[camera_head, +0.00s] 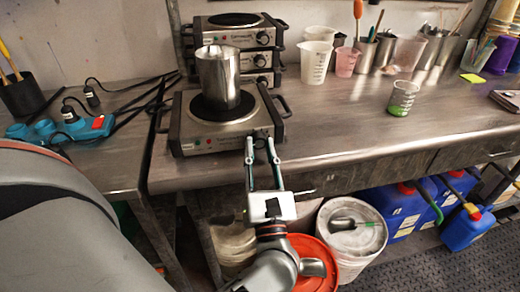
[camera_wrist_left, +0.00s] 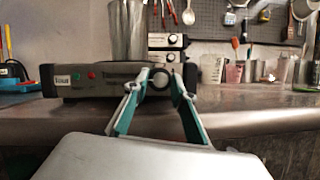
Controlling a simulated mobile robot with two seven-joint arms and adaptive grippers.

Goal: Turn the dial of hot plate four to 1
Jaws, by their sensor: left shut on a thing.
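The front hot plate (camera_head: 197,141) stands near the table's front edge. In the left wrist view its dark front (camera_wrist_left: 105,80) carries a small white label at the left, likely reading "Four". Its dial (camera_wrist_left: 160,80) is at the front's right side, largely covered by the fingers. My left gripper (camera_head: 261,141) reaches up to it from the front, and in the wrist view the fingertips (camera_wrist_left: 161,77) are shut on the dial, one on each side. The dial's setting cannot be read. My right gripper is not in view.
A metal pot (camera_head: 218,78) stands on the front hot plate. Stacked hot plates (camera_head: 240,38) stand behind it. A cup with green contents (camera_head: 402,98) is to the right on the table (camera_head: 330,125). Buckets and blue canisters (camera_head: 402,208) stand below the table edge.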

